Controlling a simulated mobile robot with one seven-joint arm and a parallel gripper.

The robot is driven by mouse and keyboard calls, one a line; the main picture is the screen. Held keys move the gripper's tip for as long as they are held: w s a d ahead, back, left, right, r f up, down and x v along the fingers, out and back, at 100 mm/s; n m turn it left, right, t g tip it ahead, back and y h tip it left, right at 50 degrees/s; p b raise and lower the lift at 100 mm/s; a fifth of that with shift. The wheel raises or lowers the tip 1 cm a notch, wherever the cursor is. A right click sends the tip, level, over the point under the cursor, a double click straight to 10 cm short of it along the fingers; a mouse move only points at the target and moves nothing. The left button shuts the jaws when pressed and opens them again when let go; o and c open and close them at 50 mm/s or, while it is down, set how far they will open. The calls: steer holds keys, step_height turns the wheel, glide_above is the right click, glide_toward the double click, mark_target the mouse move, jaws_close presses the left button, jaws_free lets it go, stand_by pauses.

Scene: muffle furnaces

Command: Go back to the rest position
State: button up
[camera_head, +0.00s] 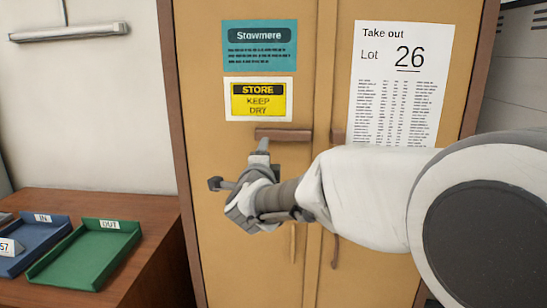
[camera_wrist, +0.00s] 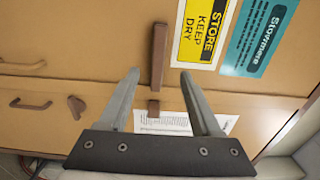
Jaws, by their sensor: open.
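My gripper (camera_head: 238,165) is open and empty in front of a tan two-door cabinet (camera_head: 205,60) in the head view. Its two fingers also show in the wrist view (camera_wrist: 159,76), spread apart with nothing between them. A brown door handle (camera_head: 283,135) lies just beyond the gripper; in the wrist view this handle (camera_wrist: 158,50) appears past the fingertips. I cannot tell the exact gap, but the fingers are not closed around it. My arm reaches in from the right and hides part of the right door. Both doors look shut.
A brown table (camera_head: 150,215) at the left bears a blue IN tray (camera_head: 60,232) and a green OUT tray (camera_head: 112,240). Yellow (camera_head: 258,100) and teal (camera_head: 259,46) labels and a Lot 26 sheet (camera_head: 400,85) are on the cabinet. A white wall is behind the table.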

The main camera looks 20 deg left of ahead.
steer(key=s+d+r+n+g+y+p, duration=0.1)
steer(key=s+d+n+g, duration=0.1)
steer(key=s+d+n, duration=0.4)
steer(key=s+d+r+n+g+y+p, duration=0.1)
steer(key=d+r+n+g, duration=0.15)
steer(key=d, duration=0.55)
steer(key=s+d+f+n+g+h+p, duration=0.1)
steer(key=s+d+f+n+g+h, duration=0.2)
steer(key=s+d+f, duration=0.3)
steer(key=s+d+f+n+g+h, duration=0.3)
steer(key=s+d+f, duration=0.3)
steer(key=s+d, duration=1)
steer(key=shift+s+n+g+p, duration=0.45)
steer(key=shift+s+g, duration=0.3)
steer(key=shift+s, duration=0.5)
